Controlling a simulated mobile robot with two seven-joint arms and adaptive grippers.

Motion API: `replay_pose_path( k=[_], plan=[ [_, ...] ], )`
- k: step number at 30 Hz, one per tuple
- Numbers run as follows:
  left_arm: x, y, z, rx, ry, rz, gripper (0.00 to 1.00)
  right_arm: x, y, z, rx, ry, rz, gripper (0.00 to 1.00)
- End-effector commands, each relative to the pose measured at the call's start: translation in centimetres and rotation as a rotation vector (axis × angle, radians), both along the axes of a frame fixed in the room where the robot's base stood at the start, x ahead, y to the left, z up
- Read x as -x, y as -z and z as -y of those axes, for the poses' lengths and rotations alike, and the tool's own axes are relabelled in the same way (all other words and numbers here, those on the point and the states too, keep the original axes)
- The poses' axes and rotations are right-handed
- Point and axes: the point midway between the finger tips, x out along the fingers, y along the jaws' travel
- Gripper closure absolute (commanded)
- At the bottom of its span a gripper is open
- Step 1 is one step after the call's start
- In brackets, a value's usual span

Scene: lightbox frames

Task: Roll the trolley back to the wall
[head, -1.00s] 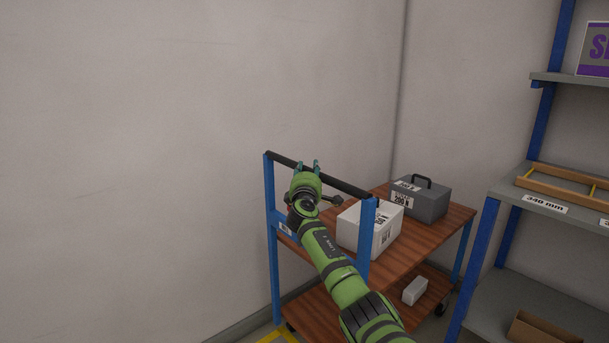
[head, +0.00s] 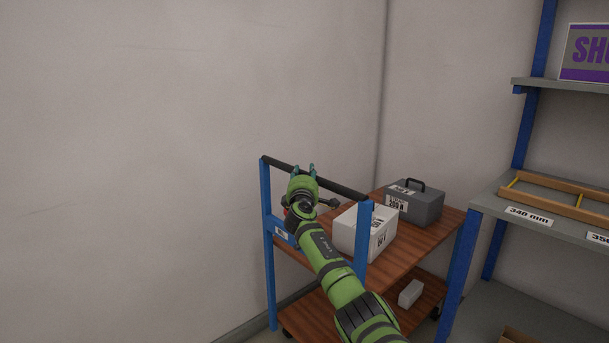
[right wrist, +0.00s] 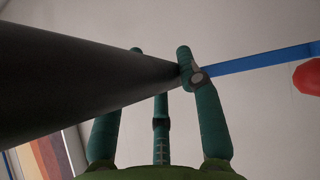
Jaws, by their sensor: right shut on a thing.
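The trolley (head: 268,232) has blue posts, two brown wooden shelves and a black push handle (head: 340,186). It stands close to the corner of the walls (head: 120,150). My right gripper (head: 304,170) is shut on the handle, a little left of its middle. In the right wrist view the dark handle (right wrist: 80,78) passes between the teal fingers of my right gripper (right wrist: 160,75). A white bin (head: 352,233) and a grey case with a carry handle (head: 417,207) stand on the top shelf. My left gripper is out of view.
A blue-posted rack with grey shelves (head: 485,203) stands close at the right of the trolley. A wooden frame (head: 545,202) lies on its shelf. A small light block (head: 410,293) lies on the trolley's lower shelf. A red round thing (right wrist: 308,77) shows in the right wrist view.

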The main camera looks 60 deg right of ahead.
Motion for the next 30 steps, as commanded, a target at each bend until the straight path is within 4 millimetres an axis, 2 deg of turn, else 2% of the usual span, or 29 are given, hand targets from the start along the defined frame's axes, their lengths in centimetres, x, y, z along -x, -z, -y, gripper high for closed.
replay_pose_path(
  k=[2,3,5,20,30],
  plan=[
    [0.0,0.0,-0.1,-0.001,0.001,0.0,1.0,0.3,-0.5,0.4,0.012,0.009,-0.003,1.0],
    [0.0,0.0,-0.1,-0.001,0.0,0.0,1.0,0.4,-0.6,0.4,0.012,0.009,-0.004,0.6],
    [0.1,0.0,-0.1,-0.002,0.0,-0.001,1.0,0.4,-0.6,0.4,0.012,0.009,-0.003,0.39],
    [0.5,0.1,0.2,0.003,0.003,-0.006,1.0,0.5,-0.1,-0.5,0.006,0.003,0.0,0.39],
    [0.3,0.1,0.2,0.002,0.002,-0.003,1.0,2.9,0.6,-4.3,0.007,0.002,-0.001,0.39]
  ],
)
